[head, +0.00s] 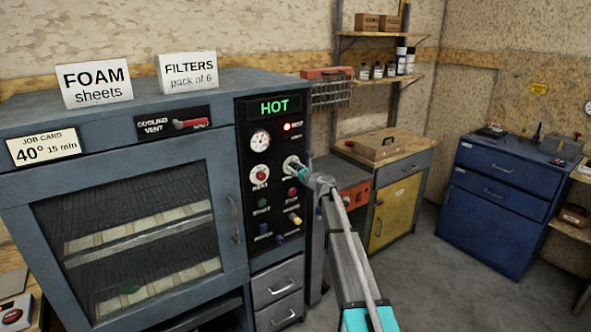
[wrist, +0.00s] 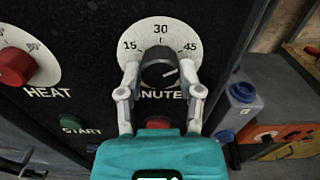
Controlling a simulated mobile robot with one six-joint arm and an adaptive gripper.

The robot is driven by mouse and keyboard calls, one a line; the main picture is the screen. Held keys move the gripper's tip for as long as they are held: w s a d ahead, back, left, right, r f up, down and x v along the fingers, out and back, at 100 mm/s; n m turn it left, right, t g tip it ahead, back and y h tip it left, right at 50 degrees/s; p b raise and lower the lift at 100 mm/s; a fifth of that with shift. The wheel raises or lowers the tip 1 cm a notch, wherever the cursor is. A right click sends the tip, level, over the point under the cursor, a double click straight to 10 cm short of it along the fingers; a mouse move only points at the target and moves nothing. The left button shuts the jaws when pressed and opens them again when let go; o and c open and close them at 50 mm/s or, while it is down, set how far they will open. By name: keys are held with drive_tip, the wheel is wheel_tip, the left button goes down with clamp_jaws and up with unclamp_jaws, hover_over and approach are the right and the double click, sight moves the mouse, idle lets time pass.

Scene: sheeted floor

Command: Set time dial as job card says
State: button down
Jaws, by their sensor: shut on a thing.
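The job card (head: 43,148) on the oven's upper left reads 40° and 15 min. The time dial (head: 291,162) is on the black control panel; in the wrist view its white face (wrist: 160,30) shows 15, 30 and 45 above the partly covered word MINUTES. My gripper (wrist: 159,75) is shut on this knob, one finger on each side. In the head view my gripper (head: 312,180) reaches the dial from the lower right.
The red heat dial (wrist: 18,66) is left of the time dial. A green START button (wrist: 73,124) and a red button (wrist: 158,123) sit below. A blue switch (wrist: 240,92) is at right. The panel display (head: 273,107) reads HOT.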

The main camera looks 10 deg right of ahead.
drive_tip(key=shift+n, duration=0.5)
drive_tip(key=n, duration=0.4)
drive_tip(key=shift+n, duration=0.3)
drive_tip(key=n, duration=1.2)
drive_tip(key=shift+n, duration=0.3)
drive_tip(key=n, duration=0.5)
drive_tip(key=shift+n, duration=0.4)
drive_tip(key=shift+c, duration=1.3)
unclamp_jaws()
